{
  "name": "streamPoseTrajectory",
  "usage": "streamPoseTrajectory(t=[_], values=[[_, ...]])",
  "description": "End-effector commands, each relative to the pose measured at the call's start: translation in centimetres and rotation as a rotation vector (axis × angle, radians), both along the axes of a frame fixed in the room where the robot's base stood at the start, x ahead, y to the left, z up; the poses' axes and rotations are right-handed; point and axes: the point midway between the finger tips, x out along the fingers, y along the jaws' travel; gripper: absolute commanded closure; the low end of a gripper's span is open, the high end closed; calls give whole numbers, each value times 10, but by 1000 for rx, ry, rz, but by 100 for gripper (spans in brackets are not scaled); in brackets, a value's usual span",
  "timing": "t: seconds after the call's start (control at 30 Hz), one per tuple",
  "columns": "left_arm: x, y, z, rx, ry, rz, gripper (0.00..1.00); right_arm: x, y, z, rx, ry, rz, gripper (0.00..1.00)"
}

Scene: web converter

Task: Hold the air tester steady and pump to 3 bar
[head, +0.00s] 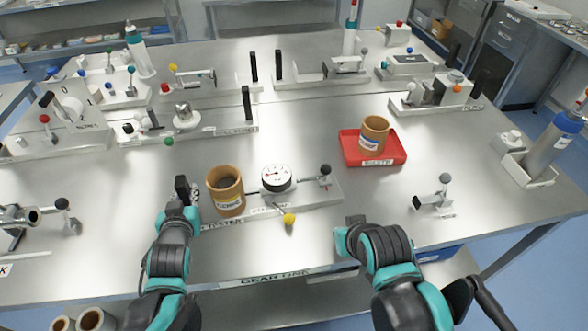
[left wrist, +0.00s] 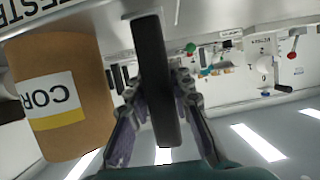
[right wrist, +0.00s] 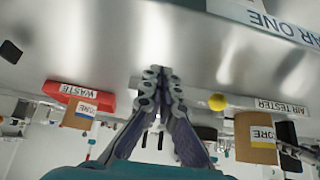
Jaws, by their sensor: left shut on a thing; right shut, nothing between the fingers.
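The air tester (head: 312,190) is a pale bench plate with a round white gauge (head: 277,176), a dark-knobbed lever (head: 325,171) at its right and a yellow ball knob (head: 289,219) at its front. The gauge reading is too small to tell. A brown core (head: 226,189) stands at its left part. My left gripper (head: 188,192) is shut on the upright black handle (left wrist: 150,70) at the tester's left end, beside the core. My right gripper (right wrist: 160,75) is shut and empty, low over the table front, right of the yellow knob and apart from the tester.
A red waste tray (head: 392,157) holding another core (head: 374,135) stands behind right. A small lever fixture (head: 436,196) is at the right. Several labelled fixtures line the back. The table front edge carries a GEAR ONE label (head: 276,278).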

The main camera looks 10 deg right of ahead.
Motion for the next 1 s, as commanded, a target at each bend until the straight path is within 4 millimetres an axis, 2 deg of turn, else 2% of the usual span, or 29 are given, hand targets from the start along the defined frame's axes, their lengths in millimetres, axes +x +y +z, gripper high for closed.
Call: streamPoseTrajectory(t=[0.03, 0.57, 0.77, 1.0], values=[[-5, -1, -8, -5, 22, 1, 100, 0, 0, -1, 0, 0, 0, 100], [-5, -1, -8, -5, 22, 1, 100, 2, -1, -3, 27, 12, -19, 100], [-5, -1, -8, -5, 22, 1, 100, 14, -7, -14, 228, 85, -134, 100], [-5, -1, -8, -5, 22, 1, 100, 48, -24, -15, 640, 127, -278, 100]])
